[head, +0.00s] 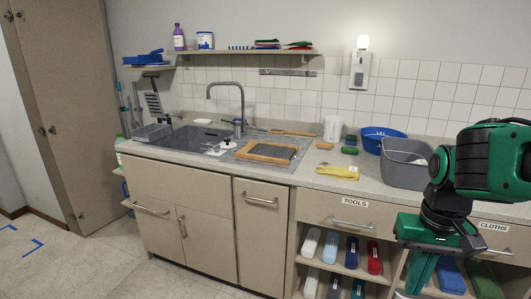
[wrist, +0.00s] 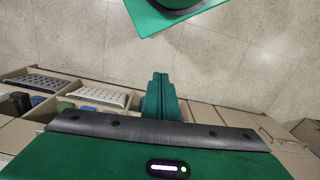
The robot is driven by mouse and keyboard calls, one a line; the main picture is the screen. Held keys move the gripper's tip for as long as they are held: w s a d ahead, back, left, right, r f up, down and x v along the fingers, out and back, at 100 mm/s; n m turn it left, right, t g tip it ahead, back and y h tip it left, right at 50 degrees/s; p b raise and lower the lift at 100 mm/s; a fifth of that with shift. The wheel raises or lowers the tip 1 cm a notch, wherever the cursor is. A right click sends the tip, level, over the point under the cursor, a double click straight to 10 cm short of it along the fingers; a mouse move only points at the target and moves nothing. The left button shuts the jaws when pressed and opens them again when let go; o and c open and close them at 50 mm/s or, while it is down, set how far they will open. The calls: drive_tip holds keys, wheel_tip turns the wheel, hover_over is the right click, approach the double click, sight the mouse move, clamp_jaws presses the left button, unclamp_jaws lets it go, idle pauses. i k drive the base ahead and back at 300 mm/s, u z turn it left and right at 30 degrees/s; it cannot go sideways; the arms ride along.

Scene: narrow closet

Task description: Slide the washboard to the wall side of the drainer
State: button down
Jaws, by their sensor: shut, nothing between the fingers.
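The washboard (head: 267,152), a wooden frame around a dark grey panel, lies flat on the drainer (head: 228,157) right of the sink basin. It covers the front right of the drainer, near the counter's front edge. A strip of drainer shows behind it, towards the tiled wall. My gripper (head: 418,280) hangs low at the right in front of the cabinets, well away from the washboard. In the wrist view its green fingers (wrist: 160,95) are together and empty. The washboard is not in the wrist view.
A grey tap (head: 240,105) rises behind the sink, and white plug pieces (head: 224,145) sit left of the washboard. A wooden brush (head: 293,132) lies behind it. Yellow gloves (head: 338,171), a blue basin (head: 382,138) and a grey tub (head: 405,165) stand to the right.

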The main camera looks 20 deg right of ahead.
sight(270, 152)
drive_tip(key=u, duration=0.45)
drive_tip(key=i, duration=0.8)
drive_tip(key=u, duration=0.35)
drive_tip(key=i, duration=1.1)
drive_tip(key=z, duration=0.9)
drive_tip(key=i, duration=0.55)
drive_tip(key=z, duration=0.4)
